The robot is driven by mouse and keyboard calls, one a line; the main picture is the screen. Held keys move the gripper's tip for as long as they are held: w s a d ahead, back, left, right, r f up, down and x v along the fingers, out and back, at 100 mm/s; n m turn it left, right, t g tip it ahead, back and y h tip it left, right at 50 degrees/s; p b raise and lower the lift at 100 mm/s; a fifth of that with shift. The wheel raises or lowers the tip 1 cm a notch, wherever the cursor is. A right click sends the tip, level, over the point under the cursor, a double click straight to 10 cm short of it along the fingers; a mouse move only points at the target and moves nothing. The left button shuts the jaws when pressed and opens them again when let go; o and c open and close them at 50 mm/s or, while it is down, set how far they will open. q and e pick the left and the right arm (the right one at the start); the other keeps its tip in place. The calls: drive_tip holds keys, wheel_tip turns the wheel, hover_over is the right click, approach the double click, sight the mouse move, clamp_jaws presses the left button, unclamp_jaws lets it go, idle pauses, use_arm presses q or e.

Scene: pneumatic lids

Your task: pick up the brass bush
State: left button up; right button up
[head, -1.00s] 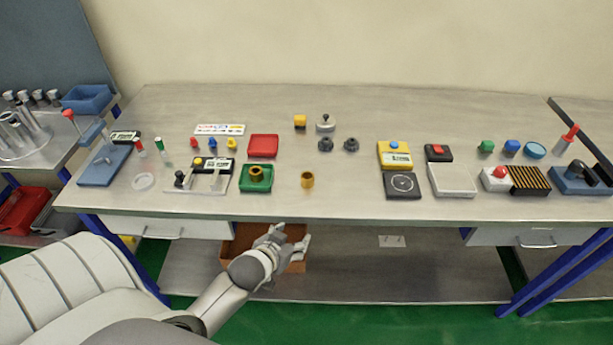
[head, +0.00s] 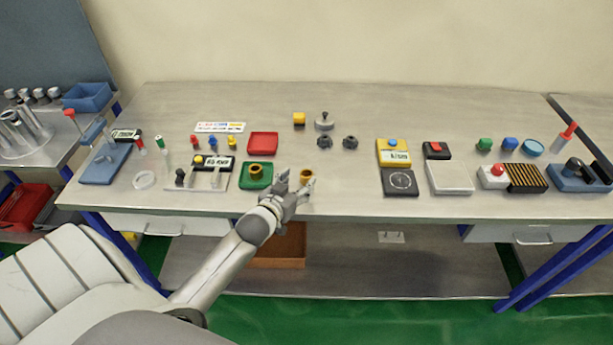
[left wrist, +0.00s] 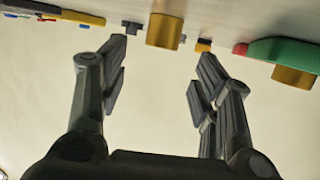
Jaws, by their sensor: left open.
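One brass bush (head: 306,176) stands on the bench near its front edge, partly covered by a finger in the head view. My left gripper (head: 298,182) is open and empty, just in front of this bush. In the left wrist view, which looks upside down, the bush (left wrist: 165,31) lies beyond and between the open fingertips (left wrist: 161,52), not gripped. A second brass bush (head: 256,170) sits in the green tray (head: 245,184) to the left; it also shows in the left wrist view (left wrist: 293,76). My right gripper is not in view.
A red tray (head: 263,144) lies behind the green one. A black dial device (head: 401,183) is to the right. The bench between bush and dial is clear.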

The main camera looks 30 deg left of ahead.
sight(309, 171)
use_arm(q)
drive_tip(key=shift+w+a+f+p, duration=0.15)
drive_tip(key=shift+w+p, duration=0.2)
drive_tip(key=shift+w, duration=0.2)
drive_tip(key=x, duration=0.3)
drive_tip(key=shift+f+p, duration=0.15)
drive_tip(key=shift+p, duration=0.2)
drive_tip(key=shift+w+f, duration=0.25)
drive_tip(key=shift+w, duration=0.1)
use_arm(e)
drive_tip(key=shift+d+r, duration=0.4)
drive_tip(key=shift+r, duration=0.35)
use_arm(q)
drive_tip(key=c, duration=1.2)
drive_tip(key=shift+r, duration=0.1)
